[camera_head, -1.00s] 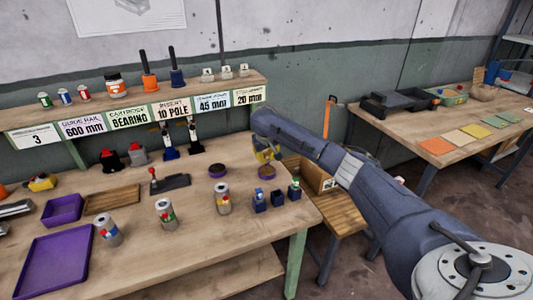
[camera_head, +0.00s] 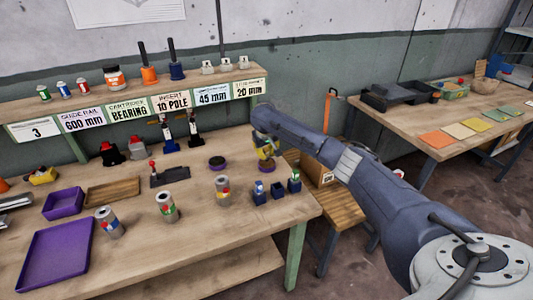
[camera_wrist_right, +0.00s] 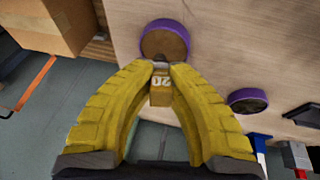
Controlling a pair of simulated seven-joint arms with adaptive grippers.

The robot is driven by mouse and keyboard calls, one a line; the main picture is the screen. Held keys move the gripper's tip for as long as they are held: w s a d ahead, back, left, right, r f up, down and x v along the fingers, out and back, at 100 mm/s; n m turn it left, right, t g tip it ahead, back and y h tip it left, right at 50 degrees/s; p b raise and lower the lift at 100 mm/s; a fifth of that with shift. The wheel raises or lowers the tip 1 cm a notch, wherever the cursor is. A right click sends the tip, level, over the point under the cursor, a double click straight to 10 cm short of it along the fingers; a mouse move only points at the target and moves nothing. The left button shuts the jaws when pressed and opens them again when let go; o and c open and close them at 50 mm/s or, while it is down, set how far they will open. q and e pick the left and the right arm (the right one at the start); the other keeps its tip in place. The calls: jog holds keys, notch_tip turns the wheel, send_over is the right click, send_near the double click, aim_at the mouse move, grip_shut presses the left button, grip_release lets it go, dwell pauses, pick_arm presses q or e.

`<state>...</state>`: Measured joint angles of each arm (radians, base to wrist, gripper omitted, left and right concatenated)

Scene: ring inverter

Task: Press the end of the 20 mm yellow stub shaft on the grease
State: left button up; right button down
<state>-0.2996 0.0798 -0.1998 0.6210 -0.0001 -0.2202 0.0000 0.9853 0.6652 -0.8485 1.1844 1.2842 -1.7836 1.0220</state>
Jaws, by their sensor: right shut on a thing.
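My right gripper (camera_head: 266,152) hangs over the right-hand round purple tin (camera_head: 265,168) on the bench. In the right wrist view its yellow fingers (camera_wrist_right: 161,72) are shut on the small yellow stub shaft (camera_wrist_right: 160,94), marked 20. The shaft's far end lies at the near edge of the purple tin (camera_wrist_right: 165,22), which holds brown grease (camera_wrist_right: 164,43). Whether the end touches the grease cannot be told. In the head view the fingers hide the shaft and part of the tin. My left gripper is not in view.
A second purple tin (camera_head: 217,163) stands to the left; it also shows in the wrist view (camera_wrist_right: 248,100). Small blue holders (camera_head: 277,191) and several grey cans (camera_head: 222,190) stand in front. A cardboard box (camera_head: 315,170) is right of the bench edge.

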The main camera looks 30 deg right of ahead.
jog(key=shift+f, duration=0.65)
dwell(1.8)
jog(key=shift+r, duration=3.55)
